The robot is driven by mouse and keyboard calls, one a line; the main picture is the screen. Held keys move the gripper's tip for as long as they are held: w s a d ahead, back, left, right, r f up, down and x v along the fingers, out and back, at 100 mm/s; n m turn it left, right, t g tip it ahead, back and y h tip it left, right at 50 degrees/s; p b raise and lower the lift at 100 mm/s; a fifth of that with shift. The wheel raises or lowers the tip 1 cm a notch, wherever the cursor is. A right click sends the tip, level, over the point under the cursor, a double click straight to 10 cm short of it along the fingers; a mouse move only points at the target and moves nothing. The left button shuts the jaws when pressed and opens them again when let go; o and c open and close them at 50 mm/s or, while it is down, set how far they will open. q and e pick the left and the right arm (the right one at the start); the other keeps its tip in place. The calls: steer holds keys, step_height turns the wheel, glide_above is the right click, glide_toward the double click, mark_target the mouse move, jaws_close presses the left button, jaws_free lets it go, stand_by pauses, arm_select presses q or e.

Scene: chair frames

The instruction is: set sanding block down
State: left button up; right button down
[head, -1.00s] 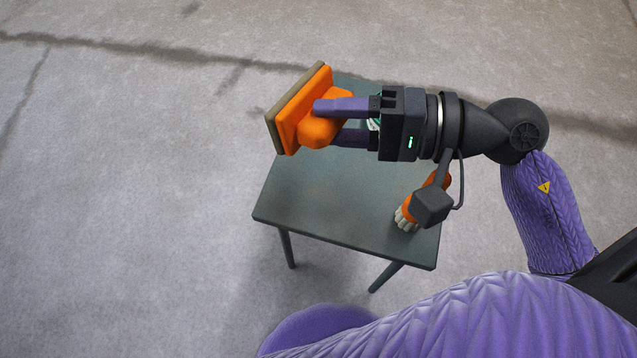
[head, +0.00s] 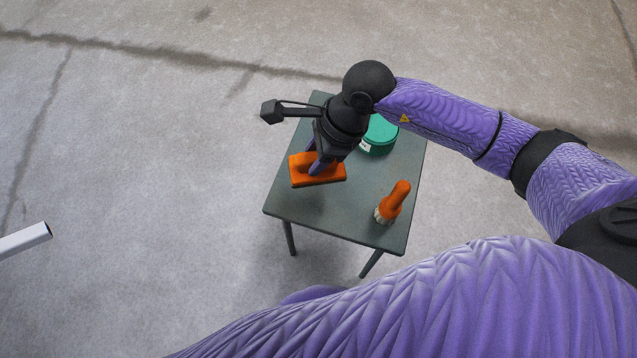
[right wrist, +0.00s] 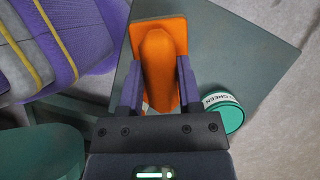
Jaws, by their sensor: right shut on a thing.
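The orange sanding block (head: 328,178) is level at the left part of the small dark green table (head: 335,217). In the right wrist view the block (right wrist: 160,68) fills the space between the fingers. My right gripper (head: 314,166) points down and is shut on the block's raised grip. The block's underside is hidden, so I cannot tell whether it touches the tabletop. My left gripper is not in view.
A green round tin (head: 380,133) stands at the back of the table, close to my right wrist. The tabletop's front left is clear. A pale metal bar (head: 25,239) shows at the left edge.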

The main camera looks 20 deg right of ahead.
step_height(320, 180, down, 10)
steer(key=b, duration=0.5)
steer(key=shift+f+b, duration=0.2)
steer(key=shift+b, duration=0.2)
steer(key=shift+r, duration=0.2)
steer(key=shift+c, duration=1.4)
jaws_free()
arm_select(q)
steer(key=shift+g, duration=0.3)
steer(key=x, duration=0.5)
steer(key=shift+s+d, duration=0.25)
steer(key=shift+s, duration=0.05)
arm_select(e)
steer(key=shift+r, duration=0.1)
steer(key=p+v, duration=0.6)
steer(key=v, duration=0.5)
steer(key=shift+d+r, duration=0.1)
steer(key=shift+r, duration=0.05)
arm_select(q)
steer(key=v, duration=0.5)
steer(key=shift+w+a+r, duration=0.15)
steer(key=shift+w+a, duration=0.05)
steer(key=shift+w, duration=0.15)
arm_select(e)
steer(key=shift+d+r, duration=0.2)
